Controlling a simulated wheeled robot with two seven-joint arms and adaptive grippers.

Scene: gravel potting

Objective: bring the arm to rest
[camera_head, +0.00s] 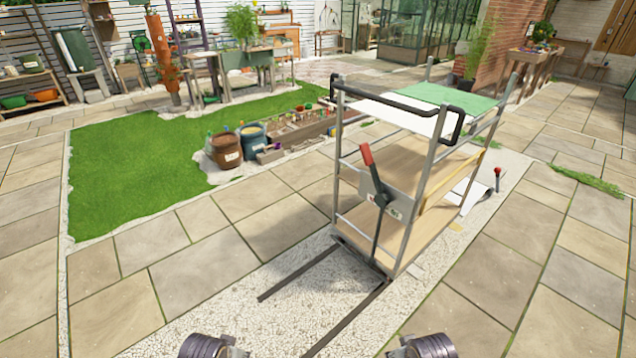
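A rounded, ribbed part of my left arm (205,346) shows at the bottom edge, left of the middle. A similar part of my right arm (428,346) shows at the bottom edge, right of the middle. Both are cut off by the frame. The fingers of both grippers are out of view, so what they hold, if anything, is hidden.
A shelved cart (425,190) with a black handle and a red-tipped lever stands ahead, two dark bars (300,272) reaching toward me. Barrels (226,150) and a planter box (300,130) stand beyond, beside the lawn (130,180). Paving (200,270) is clear at left.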

